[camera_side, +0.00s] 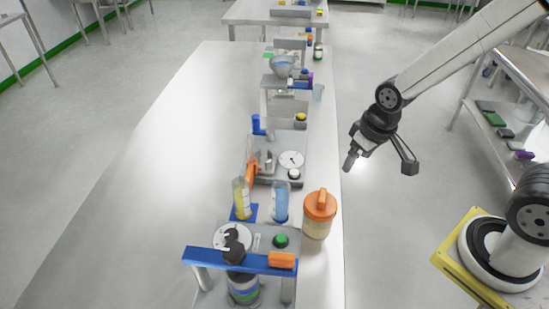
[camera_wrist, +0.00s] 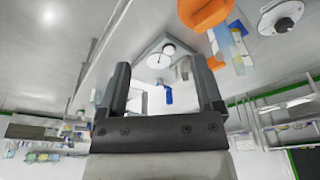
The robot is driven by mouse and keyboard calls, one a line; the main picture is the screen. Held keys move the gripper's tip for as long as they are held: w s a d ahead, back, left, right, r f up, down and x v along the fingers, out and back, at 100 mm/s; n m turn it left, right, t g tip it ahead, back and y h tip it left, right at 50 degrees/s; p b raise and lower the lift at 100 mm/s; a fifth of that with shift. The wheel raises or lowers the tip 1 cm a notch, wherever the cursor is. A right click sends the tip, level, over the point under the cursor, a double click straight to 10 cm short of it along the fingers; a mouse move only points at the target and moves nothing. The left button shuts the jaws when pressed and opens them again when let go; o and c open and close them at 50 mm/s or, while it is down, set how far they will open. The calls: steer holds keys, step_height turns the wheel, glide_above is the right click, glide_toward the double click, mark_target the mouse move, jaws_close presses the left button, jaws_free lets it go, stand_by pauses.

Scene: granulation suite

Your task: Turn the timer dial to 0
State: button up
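A white round dial (camera_side: 291,159) with a dark pointer lies on a grey device (camera_side: 264,178) in the middle of the bench; its markings are too small to read. It also shows in the wrist view (camera_wrist: 158,61), between my fingers. A second white dial (camera_side: 225,236) sits nearer the camera, partly hidden by a black part; I cannot tell for certain which is the timer dial. My gripper (camera_side: 349,164) is in the air right of the bench, apart from both dials. In the wrist view my gripper (camera_wrist: 161,64) has its fingers wide apart, with nothing held.
An orange-lidded jar (camera_side: 318,221), a blue cylinder (camera_side: 280,203) and a yellow one (camera_side: 241,199) stand between the devices. A blue crossbar (camera_side: 225,261) spans the near device. A white knob (camera_side: 294,174) sits beside the middle dial. The bench's left side (camera_side: 150,170) is clear.

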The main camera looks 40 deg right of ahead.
steer(key=w+a, duration=0.5)
steer(key=n+g, duration=0.2)
glide_toward(231, 233)
steer(key=shift+w+d+f, duration=0.2)
steer(key=shift+d+f, duration=0.15)
steer(key=shift+f, duration=0.1)
steer(key=shift+a+f, duration=0.2)
steer(key=shift+a, duration=0.3)
steer(key=shift+f, duration=0.15)
steer(key=shift+f, duration=3.75)
steer(key=shift+d, duration=0.1)
jaws_close()
